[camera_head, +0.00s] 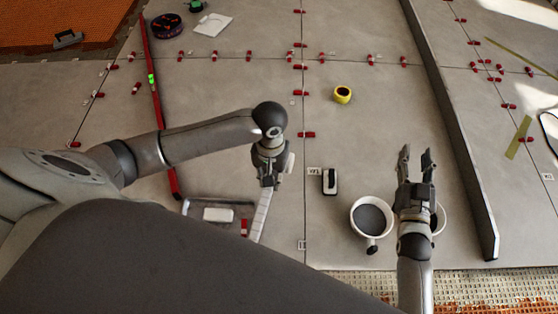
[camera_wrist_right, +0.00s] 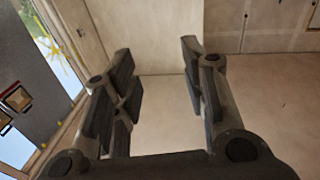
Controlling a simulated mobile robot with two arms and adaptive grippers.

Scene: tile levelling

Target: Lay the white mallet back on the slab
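I cannot make out the white mallet for certain. My left gripper (camera_head: 268,182) points down over the slab (camera_head: 240,90), left of the middle joint. A narrow pale strip (camera_head: 261,216) runs down from its fingertips towards the front. I cannot tell whether the strip is held, lies on the slab, or belongs to the mallet. Whether the left fingers are shut is too small to see. My right gripper (camera_head: 416,160) is open and empty, beside the white bucket; the right wrist view also shows its fingers (camera_wrist_right: 158,80) apart with nothing between.
A white bucket (camera_head: 370,217) of grey mix stands left of my right wrist. A black-and-white tool (camera_head: 330,181) and yellow tape roll (camera_head: 342,94) lie near the middle. A long dark bar (camera_head: 455,130) lies right, a red level (camera_head: 155,100) left. Slab between yellow roll and bar is clear.

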